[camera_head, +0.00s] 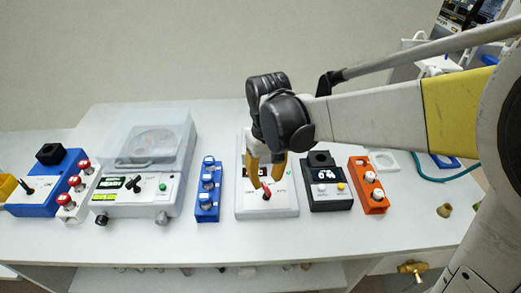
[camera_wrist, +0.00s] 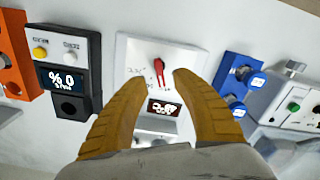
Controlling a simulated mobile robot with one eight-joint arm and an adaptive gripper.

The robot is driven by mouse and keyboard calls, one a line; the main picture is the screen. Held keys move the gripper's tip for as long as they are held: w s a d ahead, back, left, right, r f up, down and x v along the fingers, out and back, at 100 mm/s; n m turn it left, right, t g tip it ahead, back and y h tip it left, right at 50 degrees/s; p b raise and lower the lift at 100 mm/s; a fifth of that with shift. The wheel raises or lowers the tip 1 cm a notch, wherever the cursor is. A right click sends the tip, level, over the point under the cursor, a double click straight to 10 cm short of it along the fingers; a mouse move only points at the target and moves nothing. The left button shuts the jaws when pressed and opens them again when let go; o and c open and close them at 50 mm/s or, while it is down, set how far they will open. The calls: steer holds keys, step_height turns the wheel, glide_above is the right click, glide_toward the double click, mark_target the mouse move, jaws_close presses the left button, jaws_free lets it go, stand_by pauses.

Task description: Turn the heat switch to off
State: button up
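The heat switch is most likely the red pointer knob (camera_head: 266,192) on the front of a white hotplate-like device (camera_head: 283,211) in the middle of the table. The knob (camera_wrist: 159,71) also shows in the wrist view, beside a small dark display with red digits (camera_wrist: 164,107). The labels around it are too small to read. My gripper (camera_head: 266,178) is above this device, with its yellow fingers pointing down at the knob. In the wrist view the fingers (camera_wrist: 160,85) are spread, with the knob visible beyond the gap. They hold nothing.
A black device with a display (camera_head: 327,190) stands close on the right, then an orange rack (camera_head: 378,207). A blue rack (camera_head: 207,209) is close on the left, then a centrifuge with a clear lid (camera_head: 143,190). The table front (camera_head: 310,235) is mostly clear.

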mark_target(266, 188)
steer(key=shift+f+b, duration=0.55)
steer(key=shift+f, duration=1.45)
jaws_close()
steer(key=shift+n, duration=0.3)
steer(key=n+p, duration=0.1)
steer(key=n, duration=0.2)
steer(key=shift+r, duration=0.1)
steer(key=n+p, duration=0.1)
steer(key=n, duration=0.4)
steer(key=shift+n, duration=0.3)
